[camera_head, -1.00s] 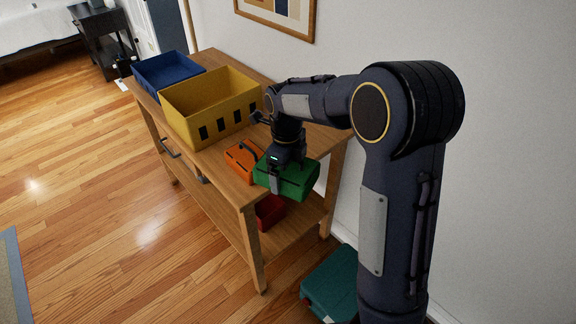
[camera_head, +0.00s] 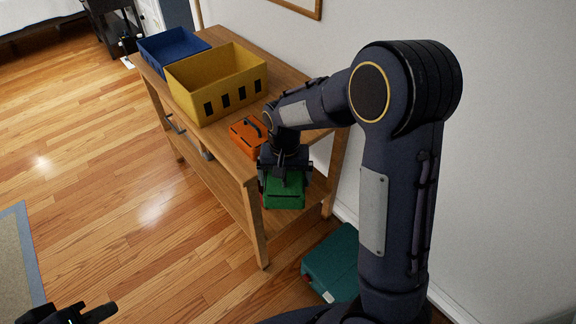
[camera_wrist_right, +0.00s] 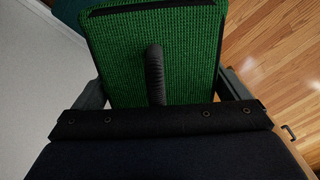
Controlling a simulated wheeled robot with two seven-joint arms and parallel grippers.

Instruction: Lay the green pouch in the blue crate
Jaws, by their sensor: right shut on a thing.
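The green pouch (camera_head: 284,192) hangs in my right gripper (camera_head: 285,170), off the near end of the wooden table and below its top. In the right wrist view the pouch (camera_wrist_right: 190,55) fills the space between the fingers, with a dark handle across it. The right gripper is shut on it. The blue crate (camera_head: 176,42) stands at the far end of the table top, well away from the pouch. Much of its inside is hidden. My left gripper (camera_head: 98,312) shows only partly at the bottom left edge; its jaw opening is unclear.
A yellow crate (camera_head: 225,92) stands between the blue crate and the near end. An orange case (camera_head: 243,139) lies near that end. The wooden table (camera_head: 215,146) has a lower shelf. A teal case (camera_head: 331,262) is on the floor by the wall.

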